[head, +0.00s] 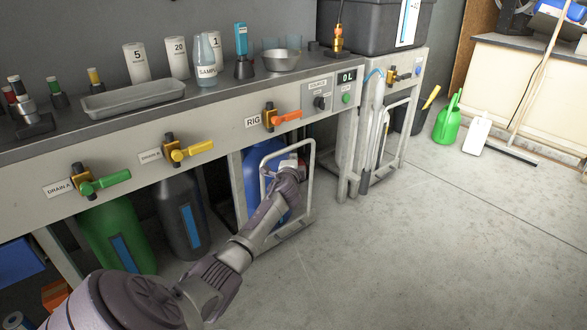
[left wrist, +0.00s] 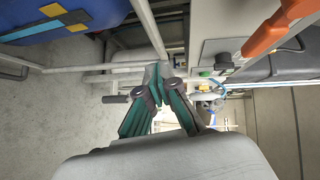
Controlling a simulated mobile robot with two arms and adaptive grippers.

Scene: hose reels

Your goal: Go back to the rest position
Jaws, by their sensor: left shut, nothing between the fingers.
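My left arm comes in from the lower left in the head view. Its gripper (head: 298,164) is in front of the bench, below and just right of the orange-handled RIG valve (head: 283,118), beside a white tube frame (head: 311,190). In the left wrist view the teal fingers (left wrist: 156,80) come together, with nothing held between them. The orange valve handle (left wrist: 271,36) shows at the upper right there, apart from the fingers. My right gripper is in neither view.
The bench (head: 215,170) has green and yellow valve handles along its front. A blue tank (head: 254,163) stands under it, behind my arm. A tray (head: 134,97), cups and bottles stand on top. A green watering can (head: 447,123) is farther back.

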